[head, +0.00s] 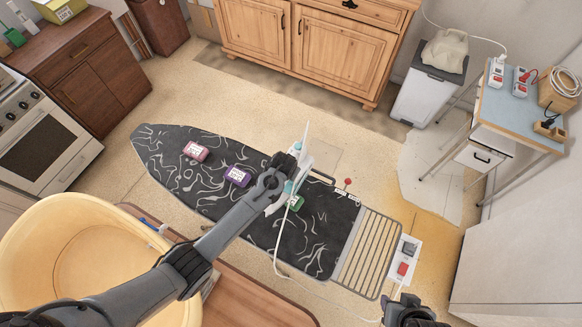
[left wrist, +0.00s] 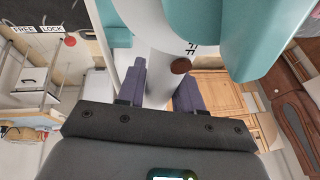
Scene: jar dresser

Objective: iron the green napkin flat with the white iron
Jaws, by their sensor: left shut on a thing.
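The green napkin (head: 297,203) is a small green patch with a white label on the dark ironing board (head: 190,190), partly hidden by my left gripper and the iron. The white iron (head: 302,160) has teal parts and stands near the napkin with its thin white plate pointing up. My left gripper (head: 281,180) is shut on the iron's white handle, which shows between the fingers in the left wrist view (left wrist: 160,75). I cannot tell whether the iron touches the board. My right gripper (head: 413,312) is at the bottom edge, away from the board; its jaw state is unclear.
A pink item (head: 195,151) and a purple item (head: 238,176) lie on the board to the left. A yellow tub (head: 75,235) stands at front left.

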